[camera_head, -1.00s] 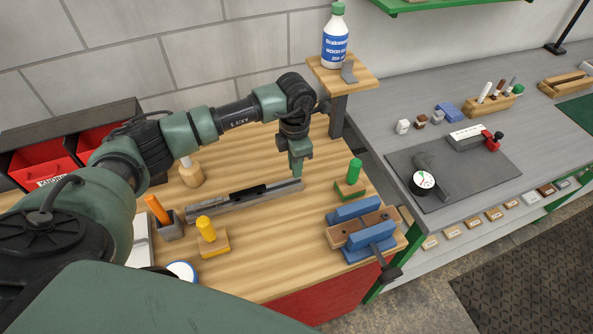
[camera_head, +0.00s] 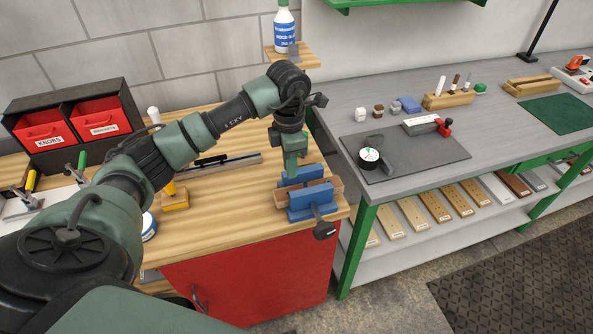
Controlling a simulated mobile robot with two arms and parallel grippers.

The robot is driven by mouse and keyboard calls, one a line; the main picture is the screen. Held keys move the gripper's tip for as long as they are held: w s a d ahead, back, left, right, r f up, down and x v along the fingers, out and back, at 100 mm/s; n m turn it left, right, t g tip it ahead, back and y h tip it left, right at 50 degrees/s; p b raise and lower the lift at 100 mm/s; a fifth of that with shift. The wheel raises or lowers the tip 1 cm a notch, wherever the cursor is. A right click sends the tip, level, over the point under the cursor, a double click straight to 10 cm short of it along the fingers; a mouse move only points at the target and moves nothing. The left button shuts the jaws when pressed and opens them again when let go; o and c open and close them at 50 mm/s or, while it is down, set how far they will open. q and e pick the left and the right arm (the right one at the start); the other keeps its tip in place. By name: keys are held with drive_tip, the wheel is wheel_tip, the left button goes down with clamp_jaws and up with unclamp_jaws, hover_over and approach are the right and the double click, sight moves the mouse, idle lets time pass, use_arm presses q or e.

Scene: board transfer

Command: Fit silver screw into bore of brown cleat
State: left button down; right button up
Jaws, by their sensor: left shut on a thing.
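The brown cleat (camera_head: 337,185) is clamped between the jaws of a blue vise (camera_head: 313,198) at the right front of the wooden bench. Only parts of the cleat show, and its bore cannot be made out here. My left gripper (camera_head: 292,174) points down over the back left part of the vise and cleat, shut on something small. The silver screw cannot be made out; the fingertips and what they hold are too small to tell, as is whether it touches the cleat. My right gripper is not in view.
A grey rail (camera_head: 220,164) lies on the bench left of the vise. A yellow-handled block (camera_head: 175,198) stands at the front left. Red bins (camera_head: 102,118) are at the back left. A grey worktable (camera_head: 330,97) with a dark mat (camera_head: 440,155) is at the right.

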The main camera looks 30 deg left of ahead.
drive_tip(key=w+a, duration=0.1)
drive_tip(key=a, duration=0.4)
use_arm(q)
drive_tip(key=shift+w+a+f+b, duration=0.1)
drive_tip(key=shift+a+f+b, duration=0.35)
drive_tip(key=shift+f+b, duration=0.1)
wheel_tip(320, 180, down, 3)
drive_tip(key=shift+a+f+b, duration=0.15)
drive_tip(key=shift+b, duration=1)
drive_tip(key=shift+f+b, duration=0.55)
drive_tip(key=shift+f, duration=0.4)
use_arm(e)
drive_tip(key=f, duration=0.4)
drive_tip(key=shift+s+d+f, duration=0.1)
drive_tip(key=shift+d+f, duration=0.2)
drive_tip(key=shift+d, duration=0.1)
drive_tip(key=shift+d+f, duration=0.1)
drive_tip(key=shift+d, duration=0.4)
